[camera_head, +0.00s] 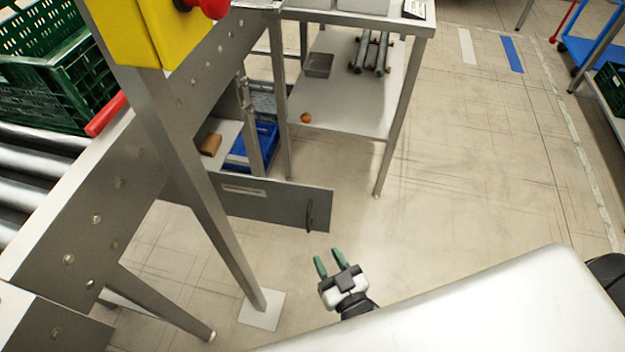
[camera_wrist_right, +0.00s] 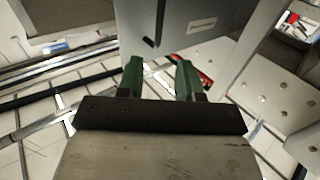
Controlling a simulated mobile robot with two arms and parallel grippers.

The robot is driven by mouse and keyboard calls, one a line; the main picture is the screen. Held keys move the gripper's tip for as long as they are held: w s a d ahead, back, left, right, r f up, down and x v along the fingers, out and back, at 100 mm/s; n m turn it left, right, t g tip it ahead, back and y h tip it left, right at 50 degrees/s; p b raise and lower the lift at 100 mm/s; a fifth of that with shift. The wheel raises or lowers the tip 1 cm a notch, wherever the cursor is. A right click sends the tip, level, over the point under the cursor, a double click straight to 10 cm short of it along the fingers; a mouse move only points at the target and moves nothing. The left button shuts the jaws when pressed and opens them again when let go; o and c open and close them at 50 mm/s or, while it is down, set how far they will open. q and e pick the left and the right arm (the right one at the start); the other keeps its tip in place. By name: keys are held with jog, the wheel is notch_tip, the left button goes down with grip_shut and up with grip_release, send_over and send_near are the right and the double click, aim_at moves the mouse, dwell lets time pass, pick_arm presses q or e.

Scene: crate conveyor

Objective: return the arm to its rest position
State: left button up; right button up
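My right gripper (camera_head: 329,262) has green fingertips and shows low in the middle of the head view, over bare floor. Its fingers stand apart with nothing between them. In the right wrist view, the two green fingers (camera_wrist_right: 160,80) are also apart and empty, with a grey panel beyond them. My left gripper is not in the head view.
A conveyor (camera_head: 70,215) with a green crate (camera_head: 50,80) stands at the left. Its post and yellow box (camera_head: 150,30) are close by. A grey drawer front or door (camera_head: 270,203) juts out ahead of the gripper. A steel table (camera_head: 345,100) stands behind.

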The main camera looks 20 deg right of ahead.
jog(key=s+d+f+g+p, duration=0.15)
jog(key=s+f+g, duration=0.3)
jog(key=f, duration=0.45)
jog(key=s+d+f+g+p, duration=0.1)
jog(key=s+f+g+p, duration=0.3)
jog(key=f, duration=0.5)
jog(key=s+d+f+g+h+p, duration=0.1)
jog(key=s+d+f+g, duration=0.3)
jog(key=s, duration=0.5)
jog(key=s+d+f+g+h, duration=0.1)
jog(key=s+d+f+g, duration=0.3)
jog(key=s, duration=0.5)
jog(key=shift+s+d+f+n+h+p, duration=0.15)
jog(key=shift+f+n+h+p, duration=0.2)
jog(key=shift+f, duration=0.25)
